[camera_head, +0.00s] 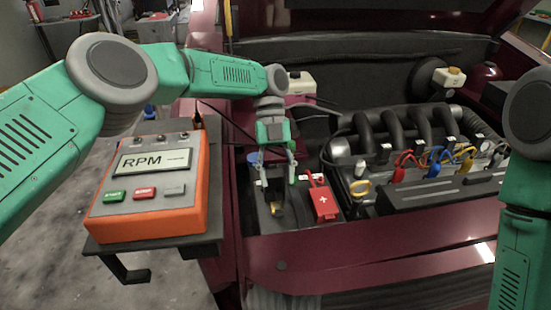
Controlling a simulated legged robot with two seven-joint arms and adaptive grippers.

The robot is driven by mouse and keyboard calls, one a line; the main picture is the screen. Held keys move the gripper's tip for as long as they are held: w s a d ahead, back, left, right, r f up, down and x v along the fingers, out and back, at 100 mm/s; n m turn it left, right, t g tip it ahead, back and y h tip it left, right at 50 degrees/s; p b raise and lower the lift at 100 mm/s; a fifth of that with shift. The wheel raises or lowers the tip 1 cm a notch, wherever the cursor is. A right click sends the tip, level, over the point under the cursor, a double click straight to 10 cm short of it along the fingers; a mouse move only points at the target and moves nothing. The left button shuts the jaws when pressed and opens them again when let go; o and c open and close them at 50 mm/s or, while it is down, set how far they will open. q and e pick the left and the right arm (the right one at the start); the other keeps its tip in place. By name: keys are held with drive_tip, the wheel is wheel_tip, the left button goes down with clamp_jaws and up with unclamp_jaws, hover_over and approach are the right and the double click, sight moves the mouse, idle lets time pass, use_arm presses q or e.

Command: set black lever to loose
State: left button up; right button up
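My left gripper (275,172) hangs over the left part of the engine bay, pointing down. Its two fingers are spread, with a gap between them and nothing clearly held. Just below the fingers is a dark part with a small yellow patch (277,209), on top of the black battery (265,216). I cannot tell whether this dark part is the black lever, or how the lever is set. A red cover with a white plus sign (324,202) sits to the right of the gripper. My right gripper is out of the picture; only its arm shows at the right edge.
An orange RPM box (152,220) stands on a dark shelf (214,238) at the left, below my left arm. The engine (410,150) with coloured cables lies to the right. The maroon front panel (370,258) of the car runs along the near side.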

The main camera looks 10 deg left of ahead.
use_arm(q)
drive_tip(key=shift+v, duration=2.55)
drive_tip(key=shift+w+f, duration=0.1)
